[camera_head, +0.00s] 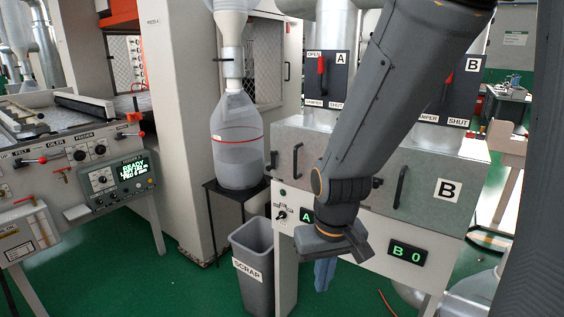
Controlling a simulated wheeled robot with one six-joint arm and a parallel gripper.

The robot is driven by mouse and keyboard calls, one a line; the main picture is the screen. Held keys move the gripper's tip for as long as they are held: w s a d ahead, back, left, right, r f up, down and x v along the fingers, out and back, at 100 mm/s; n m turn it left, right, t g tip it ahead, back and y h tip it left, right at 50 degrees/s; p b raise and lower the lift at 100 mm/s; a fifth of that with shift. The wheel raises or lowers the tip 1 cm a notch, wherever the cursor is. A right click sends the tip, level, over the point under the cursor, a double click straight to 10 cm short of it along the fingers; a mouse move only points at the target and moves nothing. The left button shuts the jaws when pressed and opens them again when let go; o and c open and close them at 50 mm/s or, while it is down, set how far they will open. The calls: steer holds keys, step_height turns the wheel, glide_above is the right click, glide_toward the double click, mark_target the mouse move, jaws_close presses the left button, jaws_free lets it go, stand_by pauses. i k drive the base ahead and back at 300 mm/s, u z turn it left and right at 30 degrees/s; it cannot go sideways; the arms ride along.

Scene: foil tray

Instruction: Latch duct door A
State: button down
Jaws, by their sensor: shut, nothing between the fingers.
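Duct door A appears to be the left grey metal door (315,140) on the long duct box, with a black bar handle (296,160). It looks closed against the box, but my arm covers its right part, and any A label on it is hidden. A small dark fitting (272,161) sits at its left edge; I cannot tell whether it is latched. My gripper (325,273) hangs below my wrist, in front of and below the duct box, with its blue-grey fingers together and empty. It is apart from the door.
Duct door B (430,185) is on the right, with its own handle. Damper panels A (326,78) and B (462,90) stand behind. A scrap bin (253,268) and a collector bottle (237,150) on a black stand are left.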

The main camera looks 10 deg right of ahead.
mark_target(273, 153)
steer(key=z, duration=0.05)
steer(key=k, duration=0.65)
steer(key=u, duration=0.65)
steer(key=i, duration=1.75)
steer(key=z, duration=0.45)
